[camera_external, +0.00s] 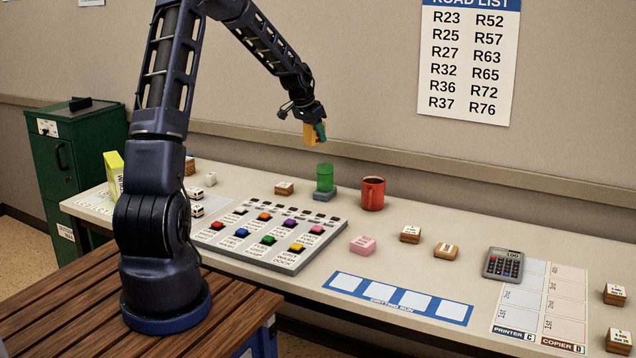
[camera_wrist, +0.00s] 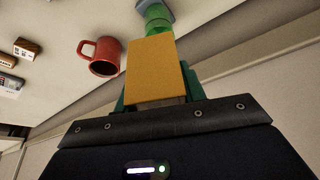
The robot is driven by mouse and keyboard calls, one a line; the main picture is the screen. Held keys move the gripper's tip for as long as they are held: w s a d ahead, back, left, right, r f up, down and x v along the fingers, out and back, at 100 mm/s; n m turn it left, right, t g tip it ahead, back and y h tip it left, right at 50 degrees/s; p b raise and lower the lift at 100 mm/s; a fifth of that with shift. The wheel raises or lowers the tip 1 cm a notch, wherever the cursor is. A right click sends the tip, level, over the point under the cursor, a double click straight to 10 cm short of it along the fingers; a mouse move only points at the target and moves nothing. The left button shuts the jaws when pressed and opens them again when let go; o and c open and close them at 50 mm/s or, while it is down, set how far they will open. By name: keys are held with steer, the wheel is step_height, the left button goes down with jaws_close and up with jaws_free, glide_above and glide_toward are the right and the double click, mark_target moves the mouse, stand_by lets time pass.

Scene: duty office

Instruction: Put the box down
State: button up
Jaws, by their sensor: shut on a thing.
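My gripper (camera_external: 315,136) is shut on a plain orange-yellow box (camera_external: 311,131) and holds it in the air, well above the back part of the desk (camera_external: 225,177). In the wrist view the box (camera_wrist: 154,68) stands out between the green fingers of my gripper (camera_wrist: 157,88). In the external view the box appears above the green cylinder (camera_external: 325,176), with a clear gap below it. The sides of the box facing the fingers are partly hidden.
The green cylinder stands on a grey base, with a red mug (camera_external: 372,193) to its right. A button panel (camera_external: 270,235), a pink block (camera_external: 362,245), small wooden blocks, a blue strip with white squares (camera_external: 398,299) and a calculator (camera_external: 503,265) lie on the desk. Bare desk shows between them.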

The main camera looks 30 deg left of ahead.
steer(key=s+a+n, duration=0.2)
steer(key=s+a, duration=0.2)
steer(key=a, duration=1.2)
steer(key=n+y, duration=0.2)
glide_above(227, 193)
steer(key=s, duration=0.2)
step_height(227, 193, down, 20)
steer(key=shift+w+f, duration=0.1)
steer(key=shift+w, duration=0.05)
steer(key=shift+f, duration=0.1)
steer(key=o, duration=0.9)
steer(key=shift+o, duration=0.2)
